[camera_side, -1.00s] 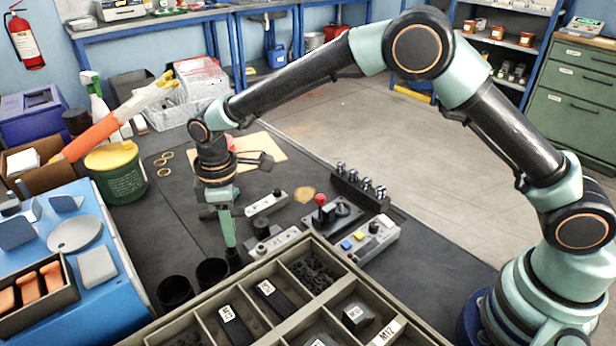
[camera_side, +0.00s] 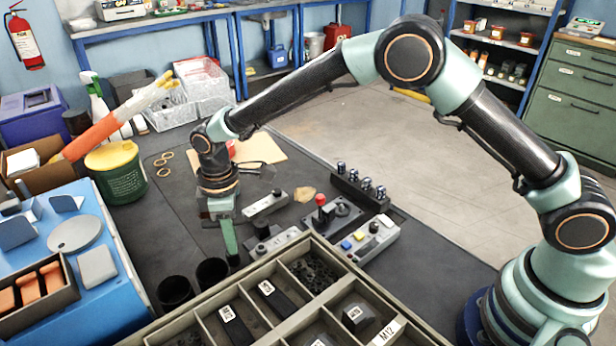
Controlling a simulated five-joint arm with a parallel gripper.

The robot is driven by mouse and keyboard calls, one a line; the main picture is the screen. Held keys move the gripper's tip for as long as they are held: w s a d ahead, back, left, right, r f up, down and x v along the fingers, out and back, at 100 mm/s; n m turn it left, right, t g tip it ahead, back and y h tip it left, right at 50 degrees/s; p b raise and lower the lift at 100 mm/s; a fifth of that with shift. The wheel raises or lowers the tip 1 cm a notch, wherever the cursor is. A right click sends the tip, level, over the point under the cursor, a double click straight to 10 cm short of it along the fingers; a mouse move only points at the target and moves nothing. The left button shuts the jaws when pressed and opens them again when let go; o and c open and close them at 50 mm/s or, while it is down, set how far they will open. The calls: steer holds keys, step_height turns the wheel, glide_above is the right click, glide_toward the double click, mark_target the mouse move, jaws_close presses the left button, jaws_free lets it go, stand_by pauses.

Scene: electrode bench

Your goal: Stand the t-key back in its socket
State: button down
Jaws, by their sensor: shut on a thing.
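My gripper (camera_side: 231,248) points down over the dark mat, left of the small grey blocks and just behind the black cups. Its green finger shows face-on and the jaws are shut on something. I take this to be the t-key, mostly hidden behind the finger. A small black piece (camera_side: 233,259) shows right under the fingertip. I cannot tell whether it is the key's lower end or part of a socket. A dark bar (camera_side: 208,219) shows left of the gripper. The socket cannot be made out for certain.
Two black cups (camera_side: 212,272) stand in front of the gripper. A grey block with a black knob (camera_side: 262,229) is close on its right. The compartment tray (camera_side: 318,240) fills the front. A control box with a red-knobbed lever (camera_side: 320,200) stands farther right. A green tub (camera_side: 117,172) is at left.

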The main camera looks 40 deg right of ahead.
steer(key=shift+f, duration=0.45)
steer(key=c, duration=0.7)
jaws_free()
steer(key=shift+o, duration=0.2)
step_height(320, 180, up, 12)
steer(key=shift+r, duration=0.1)
step_height(320, 180, up, 5)
steer(key=shift+f, duration=0.1)
stand_by(0.4)
